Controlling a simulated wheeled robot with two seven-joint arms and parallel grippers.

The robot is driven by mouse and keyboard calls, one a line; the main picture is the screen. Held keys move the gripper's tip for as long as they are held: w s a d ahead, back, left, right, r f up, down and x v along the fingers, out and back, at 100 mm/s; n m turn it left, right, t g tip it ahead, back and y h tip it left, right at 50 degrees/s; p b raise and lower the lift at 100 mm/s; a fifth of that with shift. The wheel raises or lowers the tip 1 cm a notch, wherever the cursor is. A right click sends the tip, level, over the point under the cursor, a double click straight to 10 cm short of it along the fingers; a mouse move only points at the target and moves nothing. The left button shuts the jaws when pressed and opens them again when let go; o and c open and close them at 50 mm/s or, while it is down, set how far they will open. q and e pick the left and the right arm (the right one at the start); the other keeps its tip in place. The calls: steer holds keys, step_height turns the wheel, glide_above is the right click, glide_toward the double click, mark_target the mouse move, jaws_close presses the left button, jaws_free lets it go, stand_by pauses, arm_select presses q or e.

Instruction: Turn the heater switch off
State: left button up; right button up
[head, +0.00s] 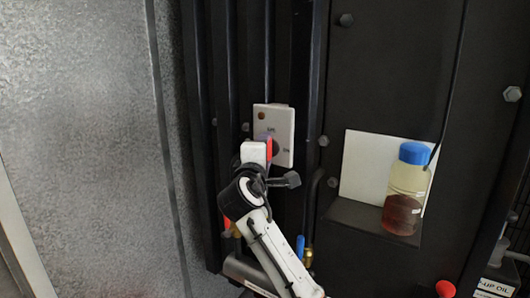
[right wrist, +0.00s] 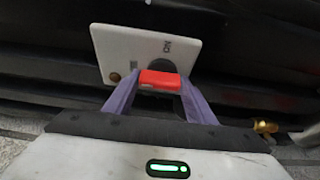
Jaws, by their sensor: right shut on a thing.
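The heater switch is a pale plate (head: 282,120) on the dark cabinet, with an amber spot at its upper left and a rotary knob on its lower part. My right gripper (head: 267,146) is at the knob and covers much of it in the head view. In the right wrist view the plate (right wrist: 132,42) appears turned, and the knob's red handle (right wrist: 160,80) sits between the two purple-grey fingers of my right gripper (right wrist: 157,87), which are shut on it. The knob's exact position against the plate's markings is too small to read. My left gripper is not in view.
Dark vertical ribs flank the plate, and a grey metal panel (head: 90,120) stands at left. A blue-capped bottle (head: 405,190) of reddish liquid stands right on a small shelf (head: 355,218) before a white card (head: 366,165). A blue-handled fitting (head: 300,246) is below.

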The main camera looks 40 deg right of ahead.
steer(key=shift+f, duration=0.15)
steer(key=o, duration=1)
steer(key=shift+o, duration=0.2)
steer(key=b+v, duration=0.1)
steer(key=v, duration=0.9)
steer(key=shift+s+b, duration=0.15)
steer(key=shift+b, duration=0.2)
steer(key=shift+a, duration=0.1)
